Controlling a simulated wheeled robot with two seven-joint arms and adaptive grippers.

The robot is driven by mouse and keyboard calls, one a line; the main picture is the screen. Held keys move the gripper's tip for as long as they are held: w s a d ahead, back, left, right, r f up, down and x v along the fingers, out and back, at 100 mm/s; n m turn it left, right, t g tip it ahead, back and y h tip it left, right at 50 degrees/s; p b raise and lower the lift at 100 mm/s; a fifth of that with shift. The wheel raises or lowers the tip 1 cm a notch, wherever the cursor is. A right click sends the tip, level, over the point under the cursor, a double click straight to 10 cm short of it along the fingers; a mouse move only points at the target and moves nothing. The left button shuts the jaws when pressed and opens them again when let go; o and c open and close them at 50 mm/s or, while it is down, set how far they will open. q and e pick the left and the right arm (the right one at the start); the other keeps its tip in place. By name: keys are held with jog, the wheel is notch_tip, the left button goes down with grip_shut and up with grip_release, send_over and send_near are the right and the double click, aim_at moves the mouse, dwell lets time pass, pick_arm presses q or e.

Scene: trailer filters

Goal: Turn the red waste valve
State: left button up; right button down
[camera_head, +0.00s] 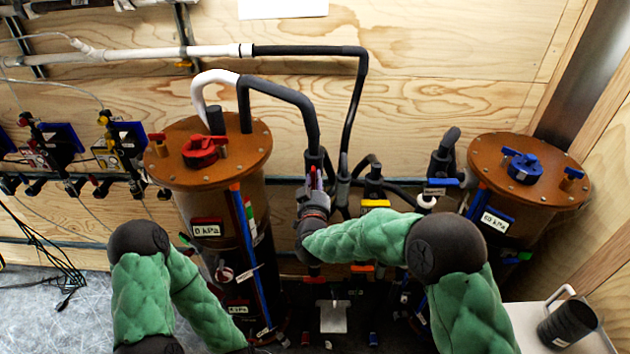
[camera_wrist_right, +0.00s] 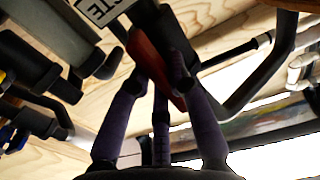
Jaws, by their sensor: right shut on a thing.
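The red waste valve handle (camera_wrist_right: 150,58) is between the purple-grey fingers of my right gripper (camera_wrist_right: 162,85) in the right wrist view. The gripper is shut on it. A white label (camera_wrist_right: 100,8) ending in "TE" is just above the handle. In the head view my right gripper (camera_head: 317,186) is at the pipes between the two filter tanks, and only a sliver of red shows there. The fingers hide most of the handle. My left arm bends down at the lower left, and its gripper is out of view.
A brown-lidded tank with a red knob (camera_head: 203,150) stands left, and one with a blue knob (camera_head: 523,167) stands right. Dark hoses (camera_head: 300,98) arch close above the right gripper. A dark mug (camera_head: 567,322) is at the lower right.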

jog(key=shift+f, duration=0.1)
jog(key=c, duration=1.1)
grip_release()
jog(key=shift+c, duration=0.2)
jog(key=shift+s, duration=0.1)
jog(key=s, duration=1.2)
jog(key=shift+a, duration=0.2)
jog(key=shift+w, duration=0.1)
